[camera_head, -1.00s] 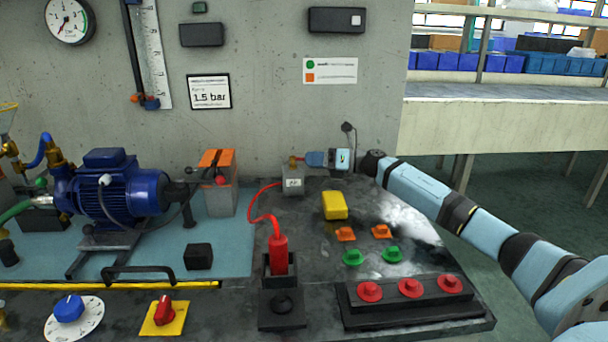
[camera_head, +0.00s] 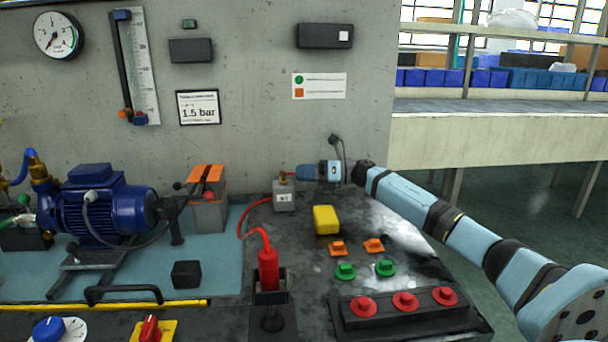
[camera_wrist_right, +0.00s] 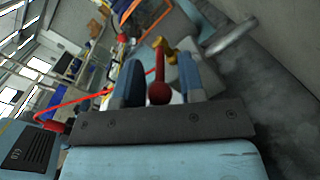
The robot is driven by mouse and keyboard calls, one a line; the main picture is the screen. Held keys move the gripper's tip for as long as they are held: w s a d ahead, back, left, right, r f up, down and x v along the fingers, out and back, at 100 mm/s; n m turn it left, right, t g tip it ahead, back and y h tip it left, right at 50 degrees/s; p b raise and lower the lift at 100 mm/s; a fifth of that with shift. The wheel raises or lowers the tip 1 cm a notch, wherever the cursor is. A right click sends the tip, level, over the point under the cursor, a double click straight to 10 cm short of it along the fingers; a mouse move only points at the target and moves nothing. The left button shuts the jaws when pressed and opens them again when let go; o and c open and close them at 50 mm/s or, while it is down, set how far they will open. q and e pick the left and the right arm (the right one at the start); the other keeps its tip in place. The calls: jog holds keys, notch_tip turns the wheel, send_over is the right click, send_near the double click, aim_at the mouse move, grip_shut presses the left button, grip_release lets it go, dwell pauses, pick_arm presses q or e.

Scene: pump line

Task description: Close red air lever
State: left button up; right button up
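The red air lever shows in the right wrist view as a red rod ending in a red ball (camera_wrist_right: 159,92). My right gripper (camera_wrist_right: 158,82) has its two blue fingers apart, one on each side of the ball, with narrow gaps visible. In the head view my right gripper (camera_head: 306,173) is just above and right of the grey air block (camera_head: 284,197), by its brass fitting. My left gripper is not in view.
A blue pump (camera_head: 98,205) stands at left. A grey box with an orange top (camera_head: 208,210) stands between pump and air block. A yellow block (camera_head: 326,219), a red cylinder (camera_head: 268,270) and red buttons (camera_head: 405,301) are on the bench in front. The concrete wall is close behind.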

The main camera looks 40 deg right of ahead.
jog(key=shift+s, duration=0.1)
